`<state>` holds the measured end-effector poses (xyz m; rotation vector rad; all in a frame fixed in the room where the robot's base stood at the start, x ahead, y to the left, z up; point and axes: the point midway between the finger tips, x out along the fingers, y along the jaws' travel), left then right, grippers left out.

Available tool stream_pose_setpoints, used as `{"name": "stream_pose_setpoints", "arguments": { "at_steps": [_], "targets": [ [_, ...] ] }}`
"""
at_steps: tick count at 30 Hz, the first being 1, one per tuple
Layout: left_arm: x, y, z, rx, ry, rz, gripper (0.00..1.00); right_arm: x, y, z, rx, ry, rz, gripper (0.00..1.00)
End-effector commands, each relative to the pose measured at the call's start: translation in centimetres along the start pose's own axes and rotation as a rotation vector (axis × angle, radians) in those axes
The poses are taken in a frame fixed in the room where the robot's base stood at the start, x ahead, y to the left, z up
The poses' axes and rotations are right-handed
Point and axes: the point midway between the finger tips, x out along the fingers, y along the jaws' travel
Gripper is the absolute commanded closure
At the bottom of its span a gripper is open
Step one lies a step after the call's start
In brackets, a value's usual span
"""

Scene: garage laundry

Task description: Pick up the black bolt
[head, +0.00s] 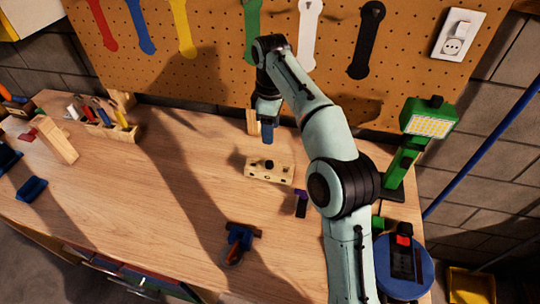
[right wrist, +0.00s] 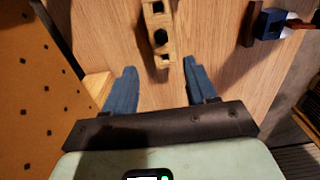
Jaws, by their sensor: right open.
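A light wooden block (head: 255,173) with holes lies on the workbench (head: 200,210), below my right gripper in the head view. A dark piece that looks like the black bolt (head: 268,164) sits at the middle of the block. In the right wrist view the bolt's dark head (right wrist: 160,37) shows on the block (right wrist: 152,22), between square holes. My right gripper (head: 267,134) is open and empty, pointing down behind the block. Its blue fingers (right wrist: 160,78) are spread in the wrist view, with the block's near end between them in the picture. My left gripper is out of view.
A small dark piece with a purple top (head: 301,204) lies right of the block, and a blue tool (head: 238,238) lies nearer the front. A green work lamp (head: 405,160) stands at right. The pegboard (head: 225,80) rises behind. The bench's left-middle is clear.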

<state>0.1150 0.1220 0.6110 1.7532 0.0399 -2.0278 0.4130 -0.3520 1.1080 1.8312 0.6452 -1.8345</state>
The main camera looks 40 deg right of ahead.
Motion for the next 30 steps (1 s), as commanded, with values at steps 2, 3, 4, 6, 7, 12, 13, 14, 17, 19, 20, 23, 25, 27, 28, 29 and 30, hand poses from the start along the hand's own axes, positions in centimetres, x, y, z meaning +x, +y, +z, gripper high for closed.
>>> {"name": "stream_pose_setpoints", "arguments": {
  "at_steps": [2, 3, 4, 6, 7, 12, 13, 14, 17, 19, 20, 23, 25, 27, 28, 29, 30],
  "targets": [
    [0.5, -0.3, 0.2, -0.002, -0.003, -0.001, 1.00, 0.8, -0.1, 0.0, 0.000, -0.001, -0.001, 0.43],
    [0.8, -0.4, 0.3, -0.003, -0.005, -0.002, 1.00, 1.4, -0.1, 0.0, 0.000, -0.002, -0.002, 0.43],
    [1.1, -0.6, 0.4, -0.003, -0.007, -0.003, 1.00, 2.0, -0.1, 0.1, 0.000, -0.002, -0.002, 0.43],
    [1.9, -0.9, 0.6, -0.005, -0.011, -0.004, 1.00, 3.5, -0.1, 0.1, 0.000, -0.003, -0.003, 0.43],
    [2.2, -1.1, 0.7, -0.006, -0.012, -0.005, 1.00, 4.1, -0.1, 0.1, 0.000, -0.003, -0.004, 0.43],
    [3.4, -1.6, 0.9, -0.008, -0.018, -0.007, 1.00, 7.0, -0.1, 0.1, 0.000, -0.002, -0.003, 0.43],
    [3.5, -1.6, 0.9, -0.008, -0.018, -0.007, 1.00, 7.3, -0.1, 0.1, 0.000, -0.002, -0.003, 0.43],
    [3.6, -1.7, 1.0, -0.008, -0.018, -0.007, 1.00, 7.6, -0.1, 0.0, 0.000, -0.001, -0.003, 0.43],
    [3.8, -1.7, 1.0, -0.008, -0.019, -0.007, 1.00, 8.2, 0.0, 0.0, 0.000, 0.000, -0.001, 0.43],
    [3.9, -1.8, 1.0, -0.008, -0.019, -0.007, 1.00, 8.6, 0.0, 0.0, 0.000, 0.000, -0.002, 0.43],
    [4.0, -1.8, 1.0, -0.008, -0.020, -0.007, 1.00, 8.8, 0.0, 0.0, 0.000, -0.001, -0.002, 0.43],
    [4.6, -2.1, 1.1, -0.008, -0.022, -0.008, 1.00, 10.4, 0.0, 0.1, 0.000, -0.003, -0.003, 0.43],
    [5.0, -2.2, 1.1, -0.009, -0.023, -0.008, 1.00, 11.5, 0.1, 0.1, 0.000, -0.003, -0.002, 0.43],
    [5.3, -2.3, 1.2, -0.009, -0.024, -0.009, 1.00, 12.4, 0.1, 0.0, -0.001, -0.002, -0.002, 0.43],
    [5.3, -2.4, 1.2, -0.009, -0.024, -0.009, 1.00, 12.7, 0.1, 0.0, -0.001, -0.001, -0.001, 0.43],
    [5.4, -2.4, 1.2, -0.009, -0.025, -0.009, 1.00, 13.0, 0.0, 0.0, -0.001, -0.001, -0.002, 0.43],
    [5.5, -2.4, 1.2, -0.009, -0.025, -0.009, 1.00, 13.2, 0.0, 0.0, -0.001, -0.001, -0.001, 0.43]
  ]
}}
